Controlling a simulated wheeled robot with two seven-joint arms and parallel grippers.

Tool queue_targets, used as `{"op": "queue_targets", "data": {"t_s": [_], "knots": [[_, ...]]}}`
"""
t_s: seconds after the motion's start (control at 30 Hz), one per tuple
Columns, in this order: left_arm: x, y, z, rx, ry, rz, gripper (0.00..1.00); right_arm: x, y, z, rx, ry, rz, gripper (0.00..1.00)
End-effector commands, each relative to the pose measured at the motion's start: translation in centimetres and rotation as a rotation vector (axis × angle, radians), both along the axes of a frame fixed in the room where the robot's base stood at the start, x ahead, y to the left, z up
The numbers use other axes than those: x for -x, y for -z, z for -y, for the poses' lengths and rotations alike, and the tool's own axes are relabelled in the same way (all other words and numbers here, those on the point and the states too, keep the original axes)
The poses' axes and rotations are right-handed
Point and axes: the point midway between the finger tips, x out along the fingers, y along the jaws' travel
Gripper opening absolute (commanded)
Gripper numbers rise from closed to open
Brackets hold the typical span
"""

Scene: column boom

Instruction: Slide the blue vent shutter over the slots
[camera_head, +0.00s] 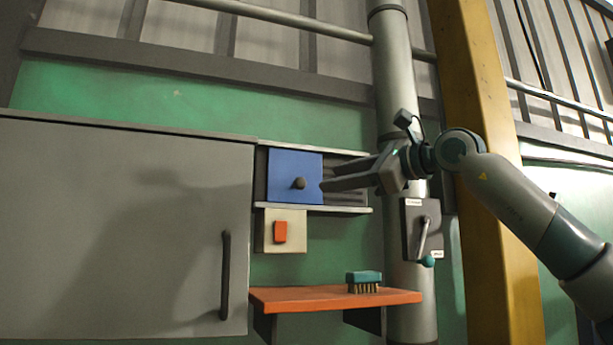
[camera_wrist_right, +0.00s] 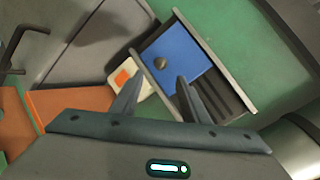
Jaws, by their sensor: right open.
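The blue vent shutter (camera_head: 290,168) is a square plate with a dark round knob (camera_head: 298,183). It sits between two pale rails toward the left of the vent frame (camera_head: 330,209). Dark slots (camera_head: 347,190) show uncovered to its right. My right gripper (camera_head: 322,186) is open and empty in front of the slots, its fingertips just right of the knob in the head view. In the right wrist view the shutter (camera_wrist_right: 180,52) and knob (camera_wrist_right: 160,64) lie beyond the open fingers (camera_wrist_right: 155,90), apart from them. My left gripper is not in view.
A grey cabinet door (camera_head: 120,220) with a dark handle stands left. Below the vent are a box with an orange switch (camera_head: 281,232) and an orange shelf (camera_head: 330,298) holding a brush (camera_head: 363,281). A lever box (camera_head: 421,229) and yellow post (camera_head: 485,150) stand right.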

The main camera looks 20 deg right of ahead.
Motion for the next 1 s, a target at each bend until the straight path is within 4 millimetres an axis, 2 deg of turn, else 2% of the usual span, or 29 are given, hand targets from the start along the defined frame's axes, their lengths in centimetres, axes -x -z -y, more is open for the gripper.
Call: {"op": "queue_targets", "data": {"t_s": [0.03,0.2,0.5,0.7,1.0], "knots": [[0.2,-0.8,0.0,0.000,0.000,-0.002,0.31,-0.8,-0.4,-0.5,0.001,0.000,-0.001,0.41],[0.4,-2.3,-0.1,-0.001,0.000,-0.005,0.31,-3.5,-0.4,-2.0,0.000,0.001,-0.002,0.41],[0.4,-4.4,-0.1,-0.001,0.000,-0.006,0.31,-7.2,-0.3,-4.2,-0.001,-0.001,-0.001,0.41],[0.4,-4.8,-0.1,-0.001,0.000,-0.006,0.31,-8.1,-0.1,-4.7,-0.001,0.001,0.000,0.41],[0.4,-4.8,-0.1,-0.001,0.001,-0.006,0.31,-8.2,0.0,-4.7,0.000,0.001,0.001,0.41]]}}
